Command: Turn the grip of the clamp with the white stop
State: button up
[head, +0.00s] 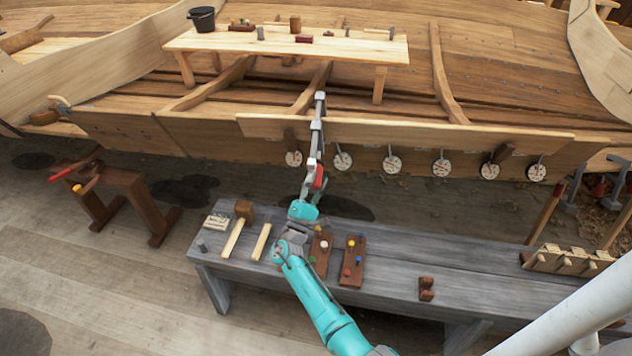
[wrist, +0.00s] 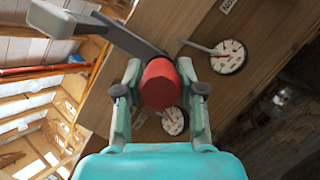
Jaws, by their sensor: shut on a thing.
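A grey metal clamp (head: 317,128) hangs at the plank edge of the hull, with its bar running down toward me. Its red grip (head: 319,177) is at the lower end, and in the wrist view the round red grip (wrist: 160,84) sits between my fingers. My gripper (wrist: 161,100) is shut on the red grip, one finger on each side. The clamp's grey arm (wrist: 122,36) passes behind the grip to the upper left. I cannot make out a white stop for certain; pale grey end pieces (wrist: 50,19) show at the upper left in the wrist view.
Several round white dials (head: 392,163) hang along the hull plank; one dial (wrist: 229,57) is close right of the grip. A grey bench (head: 460,285) below bears a mallet (head: 238,228) and peg boards (head: 352,262). A light wooden table (head: 350,48) stands inside the hull.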

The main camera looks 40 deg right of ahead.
jog(key=shift+n+t, duration=0.8)
jog(key=shift+n, duration=0.8)
jog(key=shift+r, duration=0.1)
jog(key=o, duration=1.1)
jog(key=shift+o, duration=0.2)
jog(key=v, duration=1.2)
